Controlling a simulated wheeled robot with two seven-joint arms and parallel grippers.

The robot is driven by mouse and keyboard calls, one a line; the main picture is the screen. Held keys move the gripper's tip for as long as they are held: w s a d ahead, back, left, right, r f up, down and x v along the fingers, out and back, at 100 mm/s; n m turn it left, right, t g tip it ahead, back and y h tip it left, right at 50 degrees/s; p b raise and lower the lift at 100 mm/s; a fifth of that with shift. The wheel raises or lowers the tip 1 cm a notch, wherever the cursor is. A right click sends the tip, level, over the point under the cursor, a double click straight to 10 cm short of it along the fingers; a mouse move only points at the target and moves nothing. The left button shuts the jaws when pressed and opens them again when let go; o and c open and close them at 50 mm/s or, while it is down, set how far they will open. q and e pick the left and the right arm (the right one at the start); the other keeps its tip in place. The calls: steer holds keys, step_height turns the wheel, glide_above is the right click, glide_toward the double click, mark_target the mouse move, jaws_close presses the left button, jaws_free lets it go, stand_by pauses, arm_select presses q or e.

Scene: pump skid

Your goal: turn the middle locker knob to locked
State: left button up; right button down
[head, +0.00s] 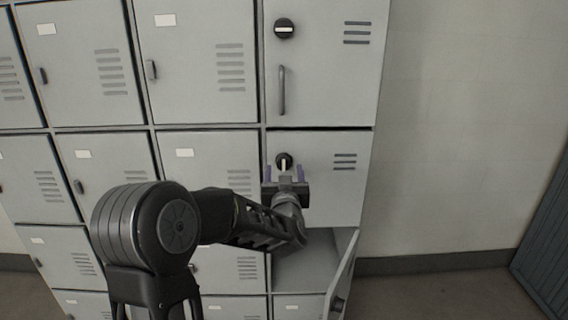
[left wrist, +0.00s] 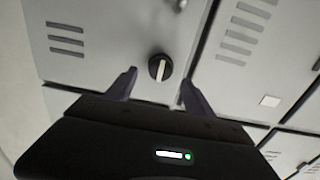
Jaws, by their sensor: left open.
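The middle locker knob (head: 284,160) is a round black knob with a pale bar, on the grey middle locker door (head: 345,180) of the right column. In the head view its pale bar stands about upright. My left gripper (head: 285,172) is open in front of the knob, its fingers to either side and just below it in the picture. In the left wrist view the knob (left wrist: 160,67) shows beyond and between the two open fingertips (left wrist: 158,84). I cannot tell whether either finger touches it. The middle door looks closed. My right gripper is in neither view.
The upper door has its own black knob (head: 284,28) with a level pale bar, and a handle (head: 282,90). Below, the bottom locker door (head: 343,275) stands open and juts out under my left arm. Bare wall (head: 460,130) lies to the right, with a blue-grey panel (head: 545,240) beyond.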

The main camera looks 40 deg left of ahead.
mark_target(284, 164)
arm_select(q)
steer(key=p+x, duration=0.1)
steer(key=x, duration=0.3)
steer(key=shift+a, duration=0.1)
steer(key=shift+c, duration=0.5)
steer(key=c, duration=1.2)
